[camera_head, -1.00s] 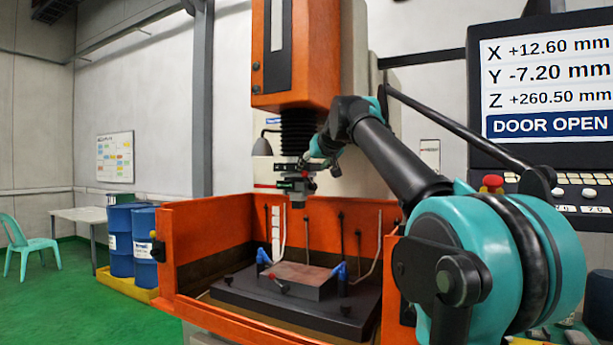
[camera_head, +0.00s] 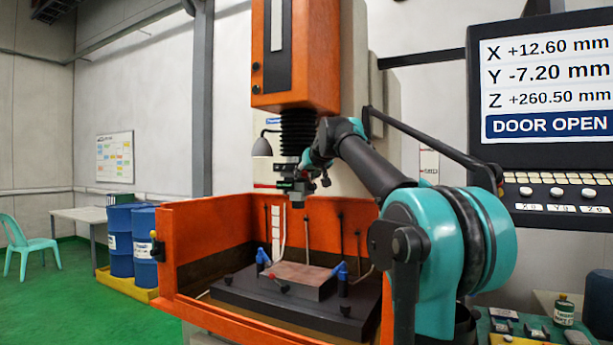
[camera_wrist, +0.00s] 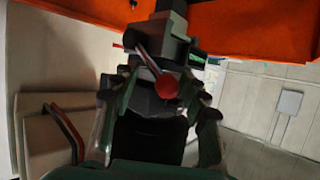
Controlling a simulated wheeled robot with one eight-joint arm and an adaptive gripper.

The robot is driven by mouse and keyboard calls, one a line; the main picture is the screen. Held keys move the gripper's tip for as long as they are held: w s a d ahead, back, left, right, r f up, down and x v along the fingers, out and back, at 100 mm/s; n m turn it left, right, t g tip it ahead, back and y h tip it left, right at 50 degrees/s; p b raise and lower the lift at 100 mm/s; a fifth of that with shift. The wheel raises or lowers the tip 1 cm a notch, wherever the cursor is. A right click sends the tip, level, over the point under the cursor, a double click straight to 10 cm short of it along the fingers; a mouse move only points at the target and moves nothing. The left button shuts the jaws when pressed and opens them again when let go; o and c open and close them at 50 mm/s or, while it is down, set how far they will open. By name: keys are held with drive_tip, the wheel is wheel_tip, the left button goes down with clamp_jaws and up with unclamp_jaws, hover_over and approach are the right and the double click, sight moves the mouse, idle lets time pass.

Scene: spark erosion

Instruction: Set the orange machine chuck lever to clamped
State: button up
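The orange machine (camera_head: 295,55) stands at centre, with its chuck (camera_head: 297,188) hanging below black bellows. In the wrist view the grey chuck (camera_wrist: 168,35) carries a lever with a metal rod and a red ball knob (camera_wrist: 167,87). My gripper (camera_wrist: 160,92) has its fingers apart, one on each side of the knob as seen from the wrist. I cannot tell whether either finger touches it. In the head view my gripper (camera_head: 307,170) is close beside the chuck on its right, and the lever is too small to make out clearly.
The open orange tank (camera_head: 205,230) surrounds a dark table (camera_head: 285,305) with a workpiece (camera_head: 303,277) below the chuck. A control panel (camera_head: 545,85) reading DOOR OPEN stands at right. A bench with bottles (camera_head: 564,310) is at lower right.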

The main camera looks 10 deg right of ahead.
clamp_jaws()
